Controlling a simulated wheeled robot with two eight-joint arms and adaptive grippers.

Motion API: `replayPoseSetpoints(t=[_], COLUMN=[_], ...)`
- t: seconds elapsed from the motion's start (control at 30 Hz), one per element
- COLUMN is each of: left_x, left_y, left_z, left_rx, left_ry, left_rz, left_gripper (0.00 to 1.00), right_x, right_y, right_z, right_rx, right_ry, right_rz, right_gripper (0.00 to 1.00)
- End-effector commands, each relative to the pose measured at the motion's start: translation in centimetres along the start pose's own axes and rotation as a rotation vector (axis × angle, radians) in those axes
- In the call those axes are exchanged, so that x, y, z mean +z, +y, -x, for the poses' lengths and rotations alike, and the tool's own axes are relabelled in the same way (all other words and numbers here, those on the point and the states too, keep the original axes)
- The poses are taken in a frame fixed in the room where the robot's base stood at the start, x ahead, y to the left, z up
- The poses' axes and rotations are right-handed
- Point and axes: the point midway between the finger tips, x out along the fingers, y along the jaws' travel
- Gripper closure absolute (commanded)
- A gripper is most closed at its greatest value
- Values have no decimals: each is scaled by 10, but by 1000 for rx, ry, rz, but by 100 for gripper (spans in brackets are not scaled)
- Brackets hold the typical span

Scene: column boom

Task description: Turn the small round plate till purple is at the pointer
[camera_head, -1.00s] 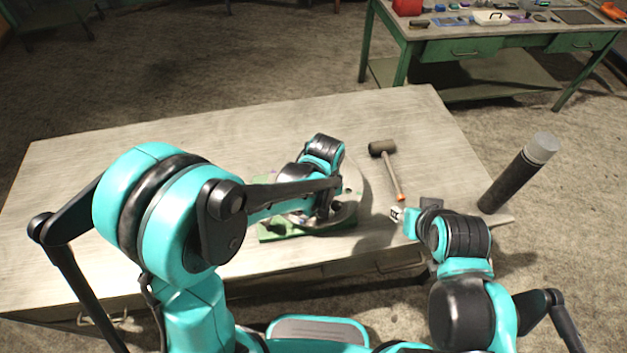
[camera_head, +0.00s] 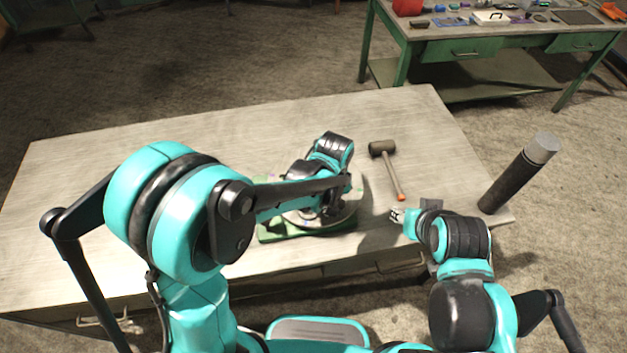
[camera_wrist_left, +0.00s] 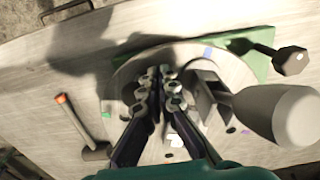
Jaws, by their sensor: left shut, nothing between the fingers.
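The small round plate (camera_head: 343,216) sits on a green base (camera_head: 275,236), mostly hidden by my left arm in the head view. The left wrist view shows the grey plate (camera_wrist_left: 128,80) with a green mark (camera_wrist_left: 107,108) at left, a blue mark (camera_wrist_left: 207,53) at the top and a small purple mark (camera_wrist_left: 231,130) at lower right. My left gripper (camera_wrist_left: 160,84) is shut and empty over the plate, beside a grey block (camera_wrist_left: 205,92). I cannot pick out the pointer for certain. My right gripper (camera_head: 396,215) is near the table's front right; its jaws are too small to read.
A mallet (camera_head: 384,150) lies right of the plate; it also shows in the left wrist view (camera_wrist_left: 80,125). A dark cylinder with a grey top (camera_head: 520,172) stands at the table's right edge. The table's (camera_head: 120,170) left and back are clear.

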Motion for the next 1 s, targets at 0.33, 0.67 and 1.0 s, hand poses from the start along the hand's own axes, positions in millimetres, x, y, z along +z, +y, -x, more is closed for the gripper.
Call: replayPoseSetpoints(t=[0.33,0.67,1.0], left_x=[-2,-3,-6], left_y=[15,16,27], left_z=[0,0,0], left_rx=[0,0,0], left_ry=[0,0,0], left_rz=[-1,0,-1], left_gripper=[100,100,100], right_x=[2,2,3], right_y=[0,0,0], right_z=[-2,-2,-4], right_rx=[0,0,0], right_ry=[0,0,0], right_rz=[0,0,0], right_gripper=[60,60,60])
